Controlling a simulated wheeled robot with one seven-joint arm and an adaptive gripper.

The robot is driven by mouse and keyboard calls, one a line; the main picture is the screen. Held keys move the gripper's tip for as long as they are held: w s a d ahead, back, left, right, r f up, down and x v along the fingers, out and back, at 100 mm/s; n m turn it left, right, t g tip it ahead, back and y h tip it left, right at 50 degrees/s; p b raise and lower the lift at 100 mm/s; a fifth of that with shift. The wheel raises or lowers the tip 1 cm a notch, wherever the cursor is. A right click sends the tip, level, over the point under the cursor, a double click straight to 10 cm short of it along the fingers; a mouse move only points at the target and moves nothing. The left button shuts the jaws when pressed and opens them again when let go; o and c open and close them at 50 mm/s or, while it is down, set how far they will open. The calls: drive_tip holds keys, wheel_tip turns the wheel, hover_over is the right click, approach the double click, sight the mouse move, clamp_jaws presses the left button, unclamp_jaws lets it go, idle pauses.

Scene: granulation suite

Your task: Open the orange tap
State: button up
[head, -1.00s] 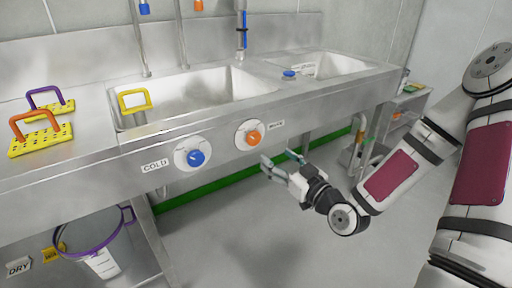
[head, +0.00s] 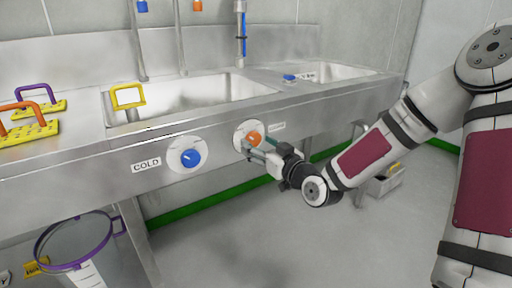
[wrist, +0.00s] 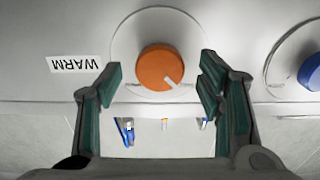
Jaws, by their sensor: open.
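The orange tap (head: 254,138) is a round knob with a white pointer line on a pale disc on the sink's front panel. In the wrist view the orange knob (wrist: 160,67) sits ahead, between the lines of my two fingers, with its pointer toward the lower right. My gripper (head: 250,149) is open at the front panel, close to the knob. In the wrist view the open fingers (wrist: 160,88) stand to the left and right of the knob; I cannot tell whether they touch it. A WARM label (wrist: 75,64) is beside the knob, upside down there.
The blue knob (head: 190,158) with its COLD label (head: 146,165) is to the left on the same panel. The steel sink (head: 200,118) is above. Yellow racks with handles (head: 30,130) stand at left. A purple-rimmed bucket (head: 75,243) is below left. The floor in front is clear.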

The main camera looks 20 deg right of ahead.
drive_tip(key=shift+x, duration=1)
drive_tip(key=c, duration=1.1)
drive_tip(key=shift+c, duration=0.2)
